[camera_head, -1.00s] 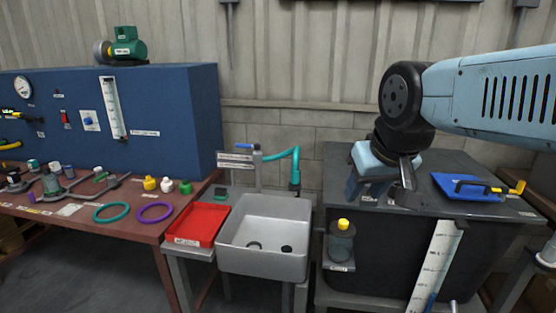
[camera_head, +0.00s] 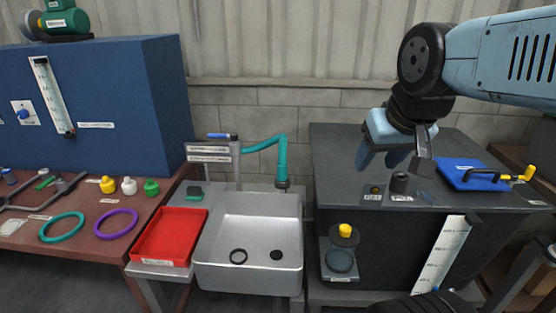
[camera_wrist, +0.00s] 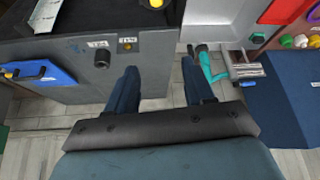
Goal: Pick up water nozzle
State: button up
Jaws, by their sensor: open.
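The water nozzle is likely the dark-tipped end (camera_head: 283,183) of the teal hose (camera_head: 279,150), which arches from the grey tap post and hangs over the back of the sink (camera_head: 205,250). My gripper (camera_head: 378,162) is open and empty, to the right of the hose and apart from it, above the left part of the dark tank top. In the wrist view my two blue fingers (camera_wrist: 160,68) are spread wide, with nothing between them. The teal hose (camera_wrist: 207,66) shows there beside the right finger, partly hidden by it.
A dark tank (camera_head: 335,140) carries a small black cylinder (camera_head: 399,182) and a blue clipboard-like board (camera_head: 470,172). A red tray (camera_head: 170,236) lies left of the sink. A bench (camera_head: 75,235) with rings and small caps stands further left. The space above the sink is clear.

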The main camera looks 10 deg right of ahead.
jog(key=shift+o, duration=0.6)
jog(key=shift+w+a+r, duration=0.1)
jog(key=shift+w+a, duration=0.05)
jog(key=shift+w, duration=0.3)
jog(key=m+g+h, duration=0.2)
jog(key=m, duration=0.4)
send_near(280, 157)
jog(key=x, duration=1.3)
jog(key=shift+c, duration=0.3)
grip_shut()
